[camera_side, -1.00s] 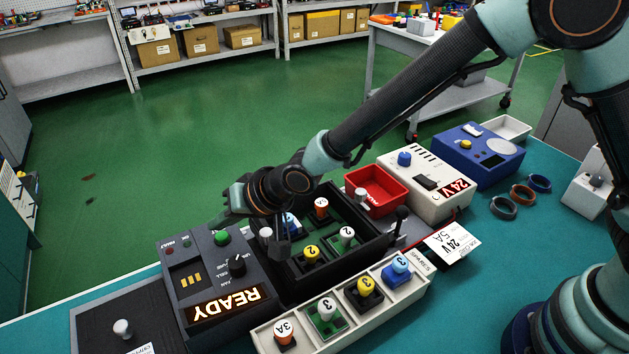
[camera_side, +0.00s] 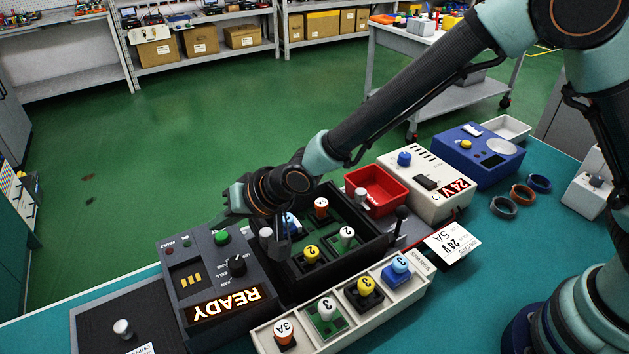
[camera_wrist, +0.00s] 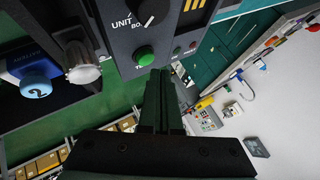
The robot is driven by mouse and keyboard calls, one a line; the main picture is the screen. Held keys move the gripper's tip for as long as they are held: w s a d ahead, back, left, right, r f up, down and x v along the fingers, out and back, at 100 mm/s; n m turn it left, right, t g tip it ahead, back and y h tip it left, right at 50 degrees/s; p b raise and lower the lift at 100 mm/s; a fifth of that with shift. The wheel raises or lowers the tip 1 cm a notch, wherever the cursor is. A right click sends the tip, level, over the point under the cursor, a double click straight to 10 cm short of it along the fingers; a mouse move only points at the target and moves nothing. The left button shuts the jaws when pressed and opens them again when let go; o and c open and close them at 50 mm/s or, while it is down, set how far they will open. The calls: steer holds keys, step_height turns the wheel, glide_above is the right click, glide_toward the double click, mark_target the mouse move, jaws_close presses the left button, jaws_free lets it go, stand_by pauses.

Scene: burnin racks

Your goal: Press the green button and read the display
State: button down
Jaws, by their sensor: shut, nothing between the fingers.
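The green button (camera_side: 221,237) is on the top of a dark control box (camera_side: 214,262). It also shows in the wrist view (camera_wrist: 145,57), unobstructed. The box's display (camera_side: 223,303) shows READY in lit amber letters, upside down in the side view. A black knob (camera_side: 238,265) and a window with yellow bars (camera_side: 191,280) lie between button and display. My gripper (camera_wrist: 158,72) is shut and empty, its fingertips appearing beside and just below the button in the wrist view. I cannot tell the gap between them. My wrist partly hides the fingers in the side view.
A black rack (camera_side: 345,262) with numbered pegs stands right beside the box, with a lever (camera_side: 400,222) at its end. A pale spares tray (camera_side: 410,300) lies in front. A red bin (camera_side: 375,187) and a 24 V supply (camera_side: 427,180) stand behind.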

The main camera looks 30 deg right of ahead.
mark_target(228, 242)
steer(key=shift+f, duration=0.4)
steer(key=shift+f, duration=0.45)
stand_by(1.0)
steer(key=shift+r, duration=0.85)
steer(key=shift+r, duration=0.1)
steer(key=shift+r, duration=2.45)
